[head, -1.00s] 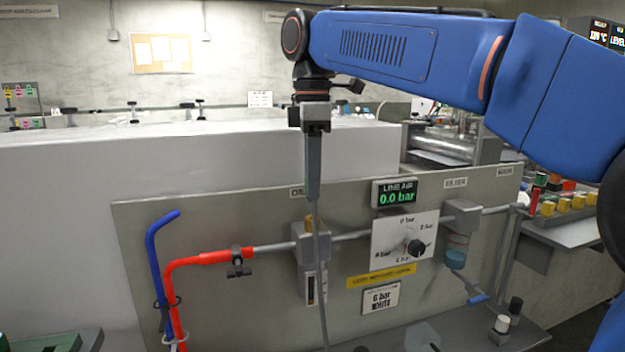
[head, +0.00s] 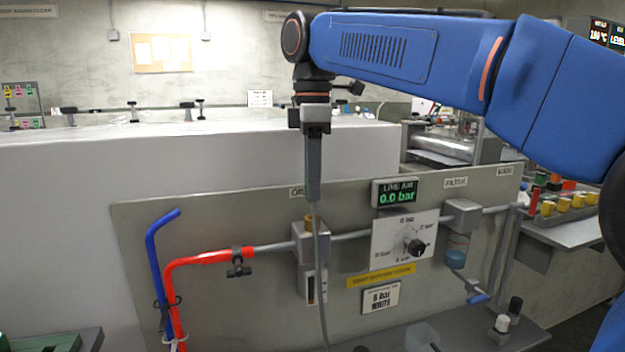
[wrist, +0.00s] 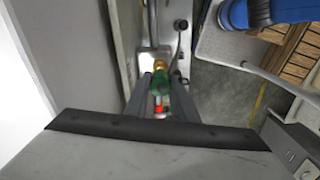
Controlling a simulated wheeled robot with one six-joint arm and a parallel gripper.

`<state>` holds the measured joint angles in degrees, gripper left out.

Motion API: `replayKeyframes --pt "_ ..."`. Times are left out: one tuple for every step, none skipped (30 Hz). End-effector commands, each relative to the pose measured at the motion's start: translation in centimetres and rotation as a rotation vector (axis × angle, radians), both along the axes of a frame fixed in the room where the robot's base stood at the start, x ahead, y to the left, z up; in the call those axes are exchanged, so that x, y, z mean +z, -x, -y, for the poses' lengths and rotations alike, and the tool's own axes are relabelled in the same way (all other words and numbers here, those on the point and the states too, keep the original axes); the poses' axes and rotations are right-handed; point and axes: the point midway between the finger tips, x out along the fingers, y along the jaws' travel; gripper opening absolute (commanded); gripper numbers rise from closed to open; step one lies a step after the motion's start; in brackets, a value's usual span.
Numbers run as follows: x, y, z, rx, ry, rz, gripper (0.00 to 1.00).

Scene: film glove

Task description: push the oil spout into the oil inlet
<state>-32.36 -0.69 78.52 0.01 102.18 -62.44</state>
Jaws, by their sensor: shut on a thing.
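My gripper (head: 314,198) points straight down over the oil unit on the grey panel. In the wrist view its two fingers (wrist: 160,95) are shut on a green piece, which I take to be the oil spout (wrist: 157,84). A thin grey hose hangs in front of the oil unit below the fingertips. The oil inlet (head: 309,221) looks like the brass-coloured fitting on top of the grey oil block (head: 306,245), close below the fingertips. Brass also shows just beyond the green piece in the wrist view (wrist: 160,65). Whether the spout touches or enters the inlet is hidden.
A red hose (head: 205,258) and a blue hose (head: 155,250) stand left on the panel (head: 250,215). A dial plate (head: 404,240), a display (head: 396,192) reading 0.0 bar and a filter (head: 461,215) are to the right. A white machine housing (head: 200,155) rises behind.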

Motion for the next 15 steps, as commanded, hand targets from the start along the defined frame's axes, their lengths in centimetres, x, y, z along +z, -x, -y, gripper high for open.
replayKeyframes --pt "-0.10 0.02 0.01 0.000 0.000 0.000 0.01" --pt "-0.16 0.02 0.01 0.000 0.000 0.000 0.01" --pt "-0.24 0.02 0.01 0.000 0.000 0.000 0.01" --pt "-0.29 0.02 0.01 0.000 0.000 0.000 0.01" --pt "-0.35 0.02 0.01 0.000 0.000 0.000 0.01" --pt "-0.42 0.02 0.01 0.000 0.000 0.000 0.01" --pt "-0.48 0.02 0.01 0.000 0.000 0.000 0.01" --pt "-0.54 0.02 0.01 0.000 0.000 0.000 0.01" --pt "-0.62 0.02 0.01 0.000 0.000 0.000 0.01" --pt "-0.68 0.02 0.01 0.000 0.000 0.000 0.01" --pt "-0.74 0.02 0.01 0.000 0.000 0.000 0.01" --pt "-0.83 0.02 0.01 0.000 0.000 0.000 0.01" --pt "-0.89 0.02 0.01 0.000 0.000 0.000 0.01" --pt "-0.96 0.01 0.01 0.000 0.000 0.000 0.01" --pt "-1.05 0.01 0.00 0.000 0.000 0.000 0.01"
